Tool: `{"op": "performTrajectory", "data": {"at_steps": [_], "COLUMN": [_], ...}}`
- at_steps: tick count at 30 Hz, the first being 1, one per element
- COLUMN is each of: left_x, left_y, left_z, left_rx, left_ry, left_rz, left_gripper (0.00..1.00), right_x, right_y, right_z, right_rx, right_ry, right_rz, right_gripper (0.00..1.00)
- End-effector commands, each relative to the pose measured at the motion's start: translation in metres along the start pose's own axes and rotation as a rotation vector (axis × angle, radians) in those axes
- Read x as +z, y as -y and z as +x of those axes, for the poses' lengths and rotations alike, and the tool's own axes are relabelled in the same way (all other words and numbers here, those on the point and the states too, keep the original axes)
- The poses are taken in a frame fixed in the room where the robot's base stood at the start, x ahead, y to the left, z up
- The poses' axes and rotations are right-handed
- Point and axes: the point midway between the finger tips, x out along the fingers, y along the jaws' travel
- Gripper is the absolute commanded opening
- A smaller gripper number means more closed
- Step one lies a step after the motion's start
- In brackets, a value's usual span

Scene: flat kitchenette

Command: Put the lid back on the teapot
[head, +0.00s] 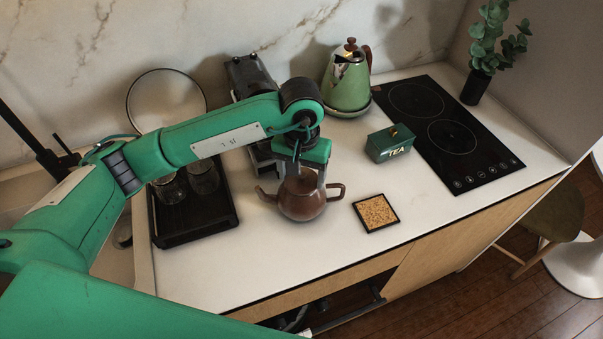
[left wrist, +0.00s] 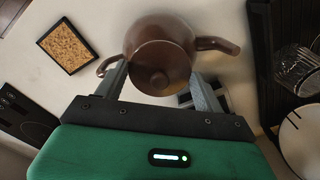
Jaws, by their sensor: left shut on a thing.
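The brown teapot (head: 303,207) stands upright on the counter, its spout to the left and its handle to the right. In the left wrist view the teapot (left wrist: 160,28) lies beyond my fingers. The round brown lid (left wrist: 160,62) with its small knob shows between the fingers, over the teapot's top. My left gripper (head: 302,180) points down at the teapot and is shut on the lid, one finger on each side. Whether the lid touches the rim all round is hidden. My right gripper is not in view.
A cork trivet (head: 376,213) lies right of the teapot, with a green TEA box (head: 389,143) behind it. A black tray (head: 192,222) with glass jars is on the left. A green kettle (head: 347,86) and black hob (head: 455,140) are farther back. The front counter is clear.

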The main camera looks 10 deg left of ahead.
Motion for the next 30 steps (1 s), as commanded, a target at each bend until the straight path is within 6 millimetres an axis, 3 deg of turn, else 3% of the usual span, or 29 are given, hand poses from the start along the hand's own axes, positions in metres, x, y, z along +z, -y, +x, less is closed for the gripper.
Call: {"op": "performTrajectory", "data": {"at_steps": [12,13,17,30], "left_x": [0.0001,0.0001,0.0000,0.0001], "left_y": [0.0001,0.0001,0.0001,0.0001], "left_z": [-0.0001,-0.0001,0.0000,-0.0002], "left_rx": [0.000,0.000,0.000,0.000], "left_ry": [0.000,0.000,0.000,0.001], "left_rz": [0.000,0.000,0.000,0.000], "left_gripper": [0.47,0.72,0.96,1.00], "right_x": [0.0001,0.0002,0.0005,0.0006], "right_y": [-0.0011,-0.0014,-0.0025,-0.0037], "right_z": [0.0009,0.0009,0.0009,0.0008], "right_rx": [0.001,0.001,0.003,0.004], "right_ry": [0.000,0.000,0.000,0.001], "right_rz": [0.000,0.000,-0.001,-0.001], "right_gripper": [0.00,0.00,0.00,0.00]}}
